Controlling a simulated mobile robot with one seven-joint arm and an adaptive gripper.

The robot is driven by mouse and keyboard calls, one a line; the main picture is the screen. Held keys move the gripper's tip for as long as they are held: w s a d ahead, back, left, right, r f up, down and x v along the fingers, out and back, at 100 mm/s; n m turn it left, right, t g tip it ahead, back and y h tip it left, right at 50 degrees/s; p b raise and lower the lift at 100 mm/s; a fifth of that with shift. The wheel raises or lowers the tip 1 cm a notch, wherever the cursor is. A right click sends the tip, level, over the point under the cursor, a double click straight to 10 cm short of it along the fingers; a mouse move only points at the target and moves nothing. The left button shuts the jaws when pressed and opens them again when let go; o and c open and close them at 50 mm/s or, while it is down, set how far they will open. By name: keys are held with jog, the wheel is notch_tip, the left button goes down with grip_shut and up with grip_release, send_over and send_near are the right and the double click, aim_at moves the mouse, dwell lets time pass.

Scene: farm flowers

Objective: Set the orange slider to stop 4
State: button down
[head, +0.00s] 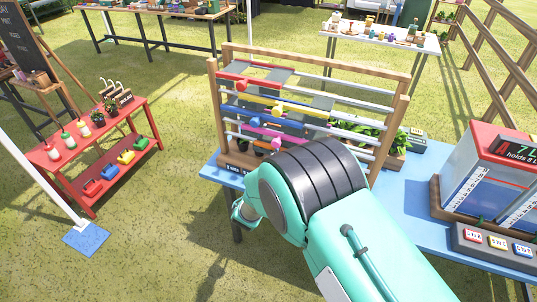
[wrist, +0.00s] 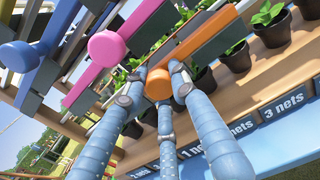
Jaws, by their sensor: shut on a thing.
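The orange slider (wrist: 195,45) is a bar with a round knob, seen in the wrist view on the lowest visible rail of the rack. My gripper (wrist: 157,88) is shut on its knob, with blue-grey fingers on both sides and one below. Labels (wrist: 240,127) run along the board beneath; "3 nets" reads clearly and others are partly covered by the fingers. I cannot tell which stop the slider is at. In the head view the rack (head: 223,115) stands on the blue table, and my arm hides the orange slider and my gripper.
The pink slider (wrist: 133,26) and a blue slider (wrist: 18,56) are close by on neighbouring rails. Red (head: 235,79) and yellow (head: 287,108) sliders sit higher. Potted plants (wrist: 272,24) stand behind the rails. A display case (head: 480,170) and button box (head: 490,242) are at the right.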

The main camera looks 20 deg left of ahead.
jog(key=d+p, duration=0.1)
jog(key=d, duration=1)
jog(key=shift+d, duration=0.4)
jog(key=shift+f, duration=0.1)
jog(key=c, duration=1.4)
grip_release()
jog(key=shift+o, duration=0.2)
jog(key=s, duration=1.2)
